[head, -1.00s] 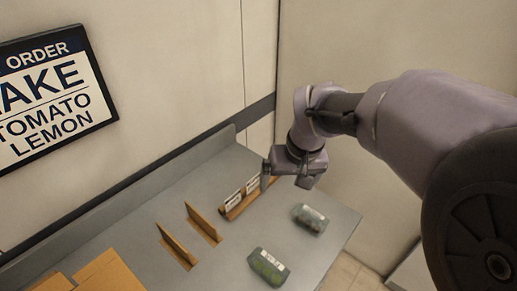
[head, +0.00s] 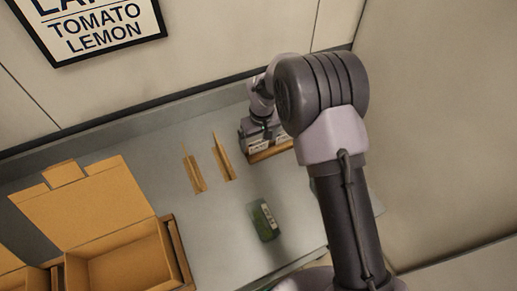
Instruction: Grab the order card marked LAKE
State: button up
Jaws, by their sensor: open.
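White order cards (head: 257,147) stand in a wooden holder (head: 272,153) on the grey table, near the back wall. Their print is too small to read surely, so I cannot tell which one is marked LAKE. My gripper (head: 262,133) is over the holder, close above or behind the cards, with the jaws open. I cannot tell whether it touches a card. My arm covers the right part of the holder.
A framed order sign (head: 95,25) hangs on the wall, its top cut off; TOMATO and LEMON are readable. Two thin wooden dividers (head: 222,160) stand left of the holder. A green packet (head: 264,220) lies in front. An open cardboard box (head: 120,262) is at left.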

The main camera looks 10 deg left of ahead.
aim_at(259, 143)
jog(key=f, duration=0.3)
jog(key=shift+w+a+f, duration=0.15)
jog(key=shift+w+f, duration=0.1)
jog(key=shift+w, duration=0.1)
jog(key=shift+r, duration=0.1)
jog(key=shift+c, duration=0.2)
jog(key=c, duration=1.4)
